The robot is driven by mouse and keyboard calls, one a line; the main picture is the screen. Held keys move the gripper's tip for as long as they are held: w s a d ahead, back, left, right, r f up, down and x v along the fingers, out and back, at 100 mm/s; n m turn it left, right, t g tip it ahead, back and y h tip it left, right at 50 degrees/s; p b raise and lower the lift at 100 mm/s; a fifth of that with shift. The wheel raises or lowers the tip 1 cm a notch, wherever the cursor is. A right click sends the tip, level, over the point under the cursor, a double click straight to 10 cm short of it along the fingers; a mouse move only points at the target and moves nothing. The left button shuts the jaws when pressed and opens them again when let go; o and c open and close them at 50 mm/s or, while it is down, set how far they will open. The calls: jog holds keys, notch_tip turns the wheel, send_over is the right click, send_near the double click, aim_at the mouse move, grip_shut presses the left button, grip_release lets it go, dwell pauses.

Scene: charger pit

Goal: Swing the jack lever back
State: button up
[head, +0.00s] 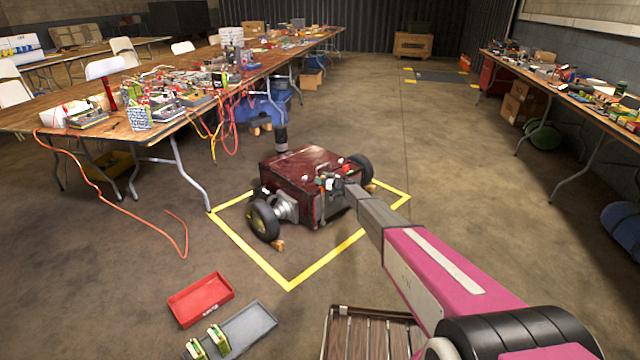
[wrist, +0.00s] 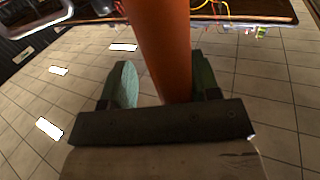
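A dark red box-shaped machine (head: 300,178) on two wheels stands inside a yellow floor square. My arm reaches in from the lower right, and my gripper (head: 332,183) is at the machine's right front top edge, small and hard to make out. In the wrist view my gripper (wrist: 165,85) has its two green fingertips apart. An orange-brown bar (wrist: 163,45), seemingly the jack lever, runs down between them. It is close to the right finger, with a gap to the left finger; contact cannot be told. I cannot pick the bar out in the head view. A dark upright post (head: 281,138) stands at the machine's back.
A red tray (head: 201,298) and a grey tray (head: 250,331) with green-and-white blocks lie on the floor at front left. A slatted wooden piece (head: 340,335) is beneath my arm. Cluttered tables (head: 150,105) stand left and right. Floor right of the square is clear.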

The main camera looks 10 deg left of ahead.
jog(key=shift+s+a+f, duration=0.1)
jog(key=shift+s+f, duration=0.1)
jog(key=shift+f, duration=0.15)
jog(key=shift+s+d, duration=0.3)
jog(key=shift+d, duration=0.1)
jog(key=v, duration=0.9)
jog(key=shift+d+r, duration=0.15)
jog(key=shift+d, duration=0.3)
